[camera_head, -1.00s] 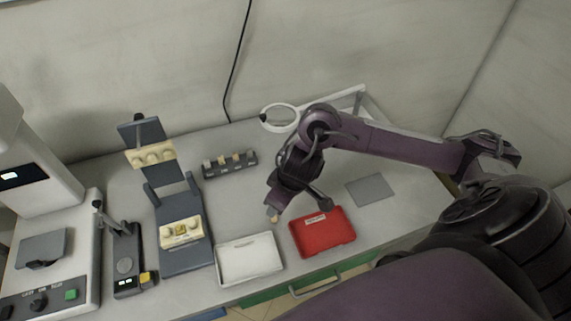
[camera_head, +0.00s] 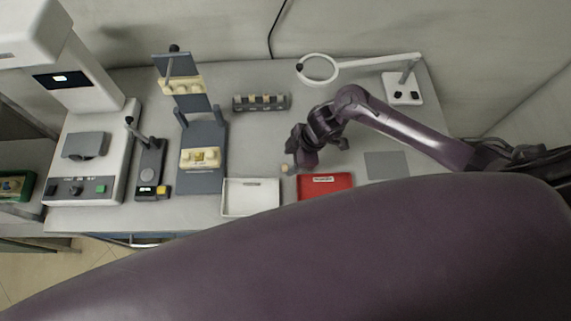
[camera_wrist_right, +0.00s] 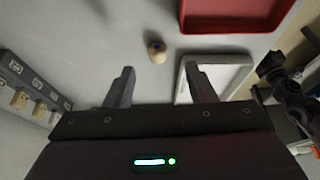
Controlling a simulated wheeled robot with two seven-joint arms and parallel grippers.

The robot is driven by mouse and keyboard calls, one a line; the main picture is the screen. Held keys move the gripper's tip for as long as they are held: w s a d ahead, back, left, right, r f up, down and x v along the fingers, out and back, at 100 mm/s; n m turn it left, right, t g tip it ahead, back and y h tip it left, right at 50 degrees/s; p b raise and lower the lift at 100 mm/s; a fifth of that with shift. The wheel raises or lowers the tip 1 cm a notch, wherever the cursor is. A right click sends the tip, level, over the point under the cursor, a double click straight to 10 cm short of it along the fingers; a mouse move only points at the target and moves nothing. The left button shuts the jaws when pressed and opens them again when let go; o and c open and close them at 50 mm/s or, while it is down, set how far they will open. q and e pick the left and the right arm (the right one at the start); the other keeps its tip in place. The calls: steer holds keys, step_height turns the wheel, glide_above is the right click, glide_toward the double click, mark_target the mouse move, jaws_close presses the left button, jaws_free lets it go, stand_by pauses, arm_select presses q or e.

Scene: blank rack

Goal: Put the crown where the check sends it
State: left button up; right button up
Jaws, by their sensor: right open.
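A small beige piece, which looks like the crown (camera_head: 284,169), is on the grey bench between the white tray (camera_head: 226,200) and the red tray (camera_head: 326,187), near their back corners. It also shows in the right wrist view (camera_wrist_right: 156,51), ahead of the fingertips and apart from them. My right gripper (camera_head: 294,160) is just beside and above it in the head view. In the wrist view this gripper (camera_wrist_right: 160,82) is open, with nothing between its fingers. The articulator-like stand (camera_head: 203,150) with cream dental models is at centre left. My left gripper is not in view.
A dark rack (camera_head: 262,103) with several cream pieces stands at the back. A ring magnifier lamp (camera_head: 318,69) is at the back right, a grey mat (camera_head: 386,165) at the right. A small device (camera_head: 150,165) and a larger machine (camera_head: 92,150) stand left. My purple arm hides the front.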

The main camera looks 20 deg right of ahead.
mark_target(285, 166)
steer(key=x, duration=0.3)
steer(key=shift+w+d+f, duration=0.1)
steer(key=shift+f, duration=0.25)
jaws_close()
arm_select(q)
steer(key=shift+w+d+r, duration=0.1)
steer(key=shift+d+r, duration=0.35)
arm_select(e)
steer(key=shift+r, duration=0.15)
